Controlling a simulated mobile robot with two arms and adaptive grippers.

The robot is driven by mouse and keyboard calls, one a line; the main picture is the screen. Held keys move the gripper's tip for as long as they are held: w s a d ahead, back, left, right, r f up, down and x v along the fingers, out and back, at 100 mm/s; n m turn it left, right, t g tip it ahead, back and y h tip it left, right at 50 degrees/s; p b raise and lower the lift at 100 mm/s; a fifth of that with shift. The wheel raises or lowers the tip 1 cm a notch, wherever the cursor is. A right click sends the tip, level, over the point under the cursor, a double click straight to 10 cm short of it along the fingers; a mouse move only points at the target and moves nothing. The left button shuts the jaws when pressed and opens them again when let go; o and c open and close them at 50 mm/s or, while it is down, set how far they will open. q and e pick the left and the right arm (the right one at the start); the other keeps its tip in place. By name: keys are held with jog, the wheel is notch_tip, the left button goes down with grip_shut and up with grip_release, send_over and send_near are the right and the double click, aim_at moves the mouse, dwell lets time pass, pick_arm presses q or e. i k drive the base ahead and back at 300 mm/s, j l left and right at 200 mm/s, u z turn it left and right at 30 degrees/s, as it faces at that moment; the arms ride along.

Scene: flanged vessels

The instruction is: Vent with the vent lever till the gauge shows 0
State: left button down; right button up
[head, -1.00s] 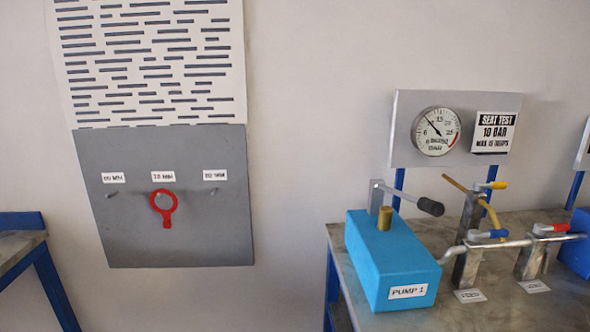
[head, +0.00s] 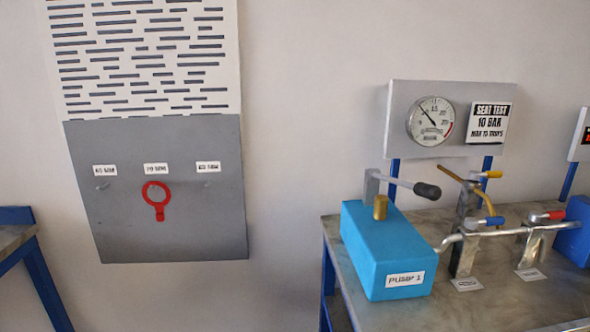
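The round gauge (head: 431,121) is on a grey panel behind the bench. Its dark needle points to the upper left, off the low end of the scale; the exact value is too small to read. A lever with a yellow grip (head: 489,174) sits at the top of a metal post, with a bent brass pipe (head: 486,198) beside it. A lever with a blue grip (head: 490,221) and one with a red grip (head: 549,216) are on the pipe in front. Their small labels are not readable, so I cannot tell which is the vent lever. Neither of my grippers is in view.
The blue PUMP 1 box (head: 388,252) with a black-handled lever (head: 427,190) stands on the bench (head: 465,309). A sign (head: 489,123) reads SEAT TEST 10 BAR. A red ring tool (head: 156,200) hangs on the grey wall board (head: 160,240). Another table (head: 14,245) is at left.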

aim_at(535, 216)
jog(key=l+z, duration=0.1)
jog(key=z, duration=1.35)
